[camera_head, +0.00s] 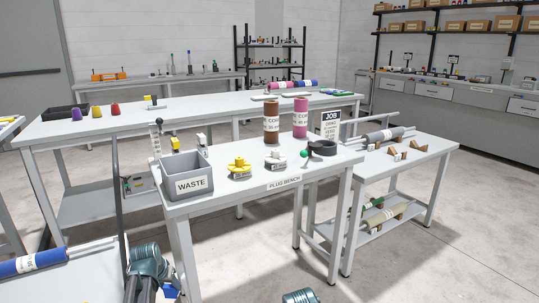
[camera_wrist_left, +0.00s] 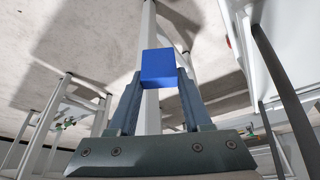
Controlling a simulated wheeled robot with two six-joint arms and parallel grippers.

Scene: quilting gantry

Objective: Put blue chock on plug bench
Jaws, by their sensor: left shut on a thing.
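The blue chock (camera_wrist_left: 158,68) is a small blue block between the fingertips of my left gripper (camera_wrist_left: 158,78) in the left wrist view. The gripper is shut on it and holds it in the air, with the floor behind it. In the head view my left gripper (camera_head: 150,284) is low at the bottom left, left of the plug bench, and a bit of blue shows beside it. The plug bench (camera_head: 215,205) is the white table in the middle with a "PLUG BENCH" label on its front edge. My right gripper does not show; only part of my right arm does, at the bottom edge.
On the plug bench stand a grey WASTE bin (camera_head: 187,184), a yellow-topped piece (camera_head: 240,165), a grey piece (camera_head: 275,160), a black ring-shaped holder (camera_head: 322,148), and brown (camera_head: 271,122) and pink (camera_head: 300,118) cylinders. A table with a blue roll (camera_head: 30,262) is at left.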

